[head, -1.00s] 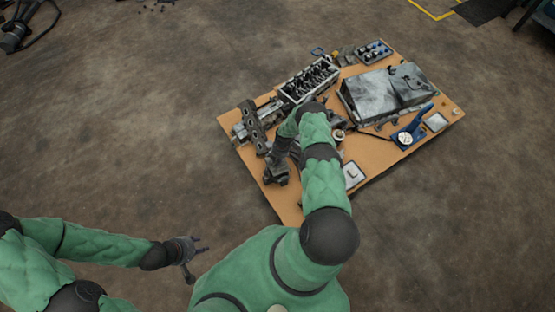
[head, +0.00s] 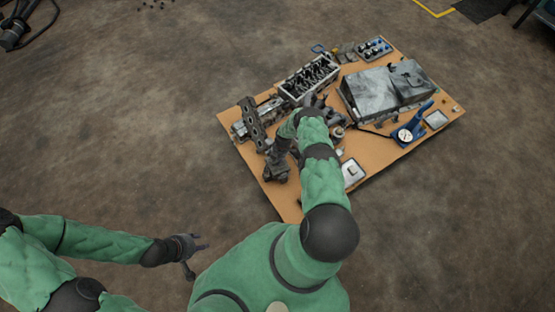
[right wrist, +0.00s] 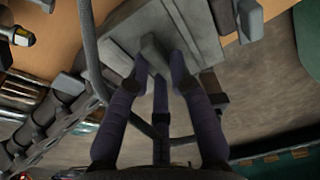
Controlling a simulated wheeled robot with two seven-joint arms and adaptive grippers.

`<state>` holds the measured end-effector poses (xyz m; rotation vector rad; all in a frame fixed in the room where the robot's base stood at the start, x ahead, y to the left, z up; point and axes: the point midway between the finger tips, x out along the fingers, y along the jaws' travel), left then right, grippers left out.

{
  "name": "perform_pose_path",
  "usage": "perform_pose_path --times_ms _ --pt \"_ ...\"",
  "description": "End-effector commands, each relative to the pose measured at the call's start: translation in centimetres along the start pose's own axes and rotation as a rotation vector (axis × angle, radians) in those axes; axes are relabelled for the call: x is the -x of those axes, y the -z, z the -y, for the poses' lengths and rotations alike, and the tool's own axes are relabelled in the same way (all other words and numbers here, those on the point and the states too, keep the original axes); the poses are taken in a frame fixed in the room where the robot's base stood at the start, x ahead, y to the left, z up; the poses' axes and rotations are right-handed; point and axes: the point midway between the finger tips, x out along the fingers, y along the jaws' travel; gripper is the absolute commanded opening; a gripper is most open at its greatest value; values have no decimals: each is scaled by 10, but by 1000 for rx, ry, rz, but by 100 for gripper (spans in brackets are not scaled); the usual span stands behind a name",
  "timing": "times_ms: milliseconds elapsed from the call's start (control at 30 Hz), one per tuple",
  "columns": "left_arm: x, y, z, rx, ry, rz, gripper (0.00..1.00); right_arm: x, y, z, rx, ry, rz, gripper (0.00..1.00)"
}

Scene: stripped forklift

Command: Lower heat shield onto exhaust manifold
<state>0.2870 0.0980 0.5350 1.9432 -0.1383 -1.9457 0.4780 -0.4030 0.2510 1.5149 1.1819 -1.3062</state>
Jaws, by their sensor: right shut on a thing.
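My right gripper (right wrist: 158,75) is shut on a raised grey tab (right wrist: 154,50) of a broad grey part, which I take to be the heat shield (right wrist: 126,30). In the head view my right arm reaches over the board and hides most of that grip. Dark rounded pipes, possibly the exhaust manifold (right wrist: 40,125), lie left of the fingers in the right wrist view. I cannot tell whether the shield touches them. My left gripper (head: 197,257) is open and empty over the floor, left of the board.
The wooden board (head: 288,205) carries a cylinder head (head: 310,78), a dark strip with holes (head: 256,127), a large grey cover (head: 375,92), a blue tool with a dial (head: 406,134) and a small white tray (head: 352,173).

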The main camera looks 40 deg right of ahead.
Motion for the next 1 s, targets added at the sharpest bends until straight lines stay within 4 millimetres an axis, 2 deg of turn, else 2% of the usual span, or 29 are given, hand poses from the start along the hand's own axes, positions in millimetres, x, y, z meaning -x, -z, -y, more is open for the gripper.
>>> perform_pose_path --times_ms 567,600,700,1000 --pt "0 0 0 0 0 0 40 -1 0 -1 0 -1 1 0" --pt "0 0 0 0 0 0 40 -1 0 -1 0 -1 1 24" --pt "0 0 0 0 0 0 40 -1 0 -1 0 -1 1 49" --pt "0 0 0 0 0 0 40 -1 0 0 0 0 0 49"
